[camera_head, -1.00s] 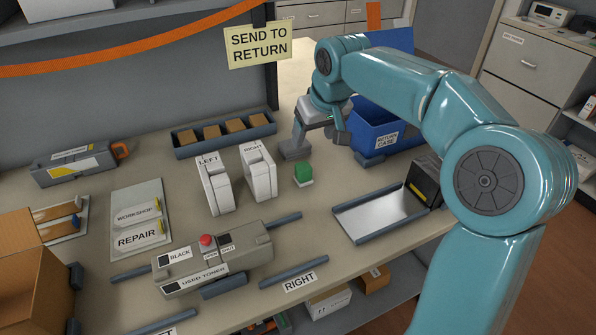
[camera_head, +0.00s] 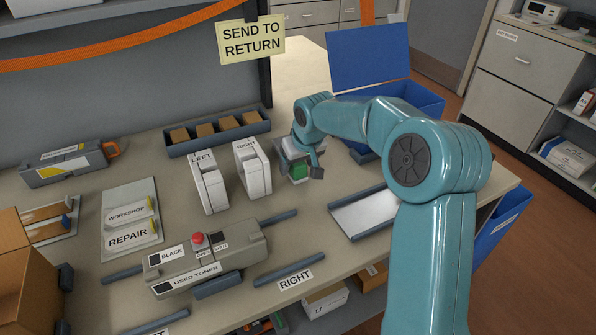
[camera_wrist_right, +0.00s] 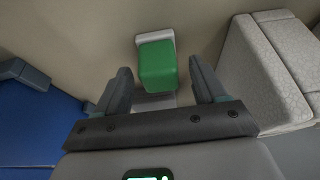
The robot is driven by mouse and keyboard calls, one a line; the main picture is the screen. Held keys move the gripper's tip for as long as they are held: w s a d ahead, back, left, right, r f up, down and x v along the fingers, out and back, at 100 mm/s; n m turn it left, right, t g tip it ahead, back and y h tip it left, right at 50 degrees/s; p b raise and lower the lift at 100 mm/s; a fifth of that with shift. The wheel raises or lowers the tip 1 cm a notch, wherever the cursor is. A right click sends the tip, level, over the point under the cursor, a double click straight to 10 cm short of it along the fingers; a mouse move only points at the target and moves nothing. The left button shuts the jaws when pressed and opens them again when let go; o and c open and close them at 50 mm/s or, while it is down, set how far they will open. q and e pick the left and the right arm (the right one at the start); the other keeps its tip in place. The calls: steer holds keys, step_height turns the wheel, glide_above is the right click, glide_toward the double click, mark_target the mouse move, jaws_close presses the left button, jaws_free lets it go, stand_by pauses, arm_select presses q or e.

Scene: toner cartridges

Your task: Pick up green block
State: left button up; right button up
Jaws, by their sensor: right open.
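The green block (camera_head: 298,171) sits on a small pale base on the table, right of the white unit labelled RIGHT (camera_head: 252,169). In the right wrist view the green block (camera_wrist_right: 157,65) lies ahead of and between the two dark fingers. My right gripper (camera_head: 302,169) is open around or just above the block. The wrist view shows its fingers (camera_wrist_right: 160,88) apart, with a gap on both sides of the block. Whether the fingertips reach down beside it is hard to tell. My left gripper is not in view.
The white unit stands close beside the gripper; the LEFT unit (camera_head: 208,183) is next to it. A tray of brown blocks (camera_head: 171,149) lies behind. A blue return case (camera_head: 426,101) stands at the back right.

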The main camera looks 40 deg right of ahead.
steer(key=c, duration=1.1)
steer(key=shift+r, duration=0.1)
step_height(320, 180, up, 20)
steer(key=p, duration=0.4)
steer(key=shift+p, duration=0.35)
steer(key=o, duration=0.5)
steer(key=c, duration=0.3)
steer(key=shift+c, duration=0.2)
